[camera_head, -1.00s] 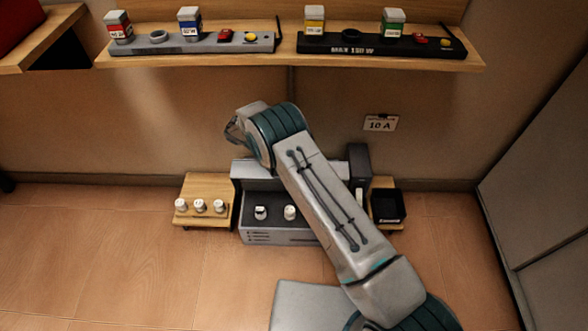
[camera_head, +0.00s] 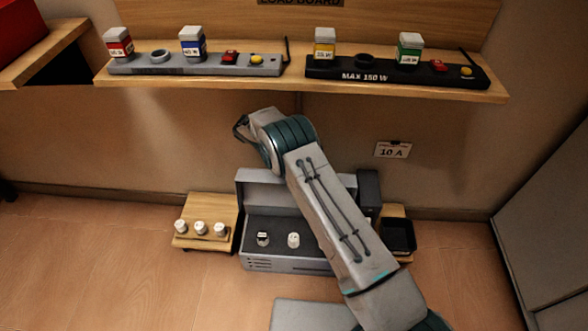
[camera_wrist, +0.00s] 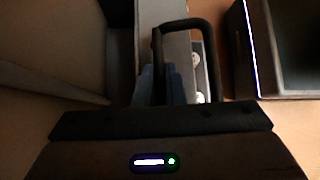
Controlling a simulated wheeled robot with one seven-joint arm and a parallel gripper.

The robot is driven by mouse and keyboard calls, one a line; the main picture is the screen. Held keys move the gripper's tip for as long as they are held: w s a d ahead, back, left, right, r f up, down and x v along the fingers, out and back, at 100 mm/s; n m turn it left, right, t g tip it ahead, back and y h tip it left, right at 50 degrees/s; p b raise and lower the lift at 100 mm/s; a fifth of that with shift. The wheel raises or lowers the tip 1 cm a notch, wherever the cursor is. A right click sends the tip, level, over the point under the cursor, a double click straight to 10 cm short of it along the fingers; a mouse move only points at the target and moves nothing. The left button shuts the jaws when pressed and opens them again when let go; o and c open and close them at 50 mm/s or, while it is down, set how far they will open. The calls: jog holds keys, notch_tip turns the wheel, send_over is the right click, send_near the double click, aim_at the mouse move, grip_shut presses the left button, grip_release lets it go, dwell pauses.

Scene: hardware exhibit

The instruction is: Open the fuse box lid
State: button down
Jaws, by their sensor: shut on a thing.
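The grey fuse box (camera_head: 290,265) stands low by the back wall, partly hidden behind my arm. Its grey lid (camera_head: 262,190) is raised at the back, and the dark interior with two white-topped fuses (camera_head: 263,239) (camera_head: 293,240) shows. In the wrist view, my gripper (camera_wrist: 160,75) has its blue fingers closed on one leg of a black loop handle (camera_wrist: 187,24), beside a grey surface. In the head view the fingers and handle are hidden behind my wrist.
A wooden stand (camera_head: 208,241) with three white fuses is left of the box. A black tray (camera_head: 398,237) is to the right. A shelf (camera_head: 300,88) with two fixture boards is above.

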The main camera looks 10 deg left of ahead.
jog(key=shift+a, duration=0.1)
jog(key=c, duration=1.5)
grip_release()
jog(key=p+v, duration=0.1)
jog(key=v, duration=1.2)
jog(key=shift+a+r, duration=0.2)
jog(key=shift+r, duration=0.05)
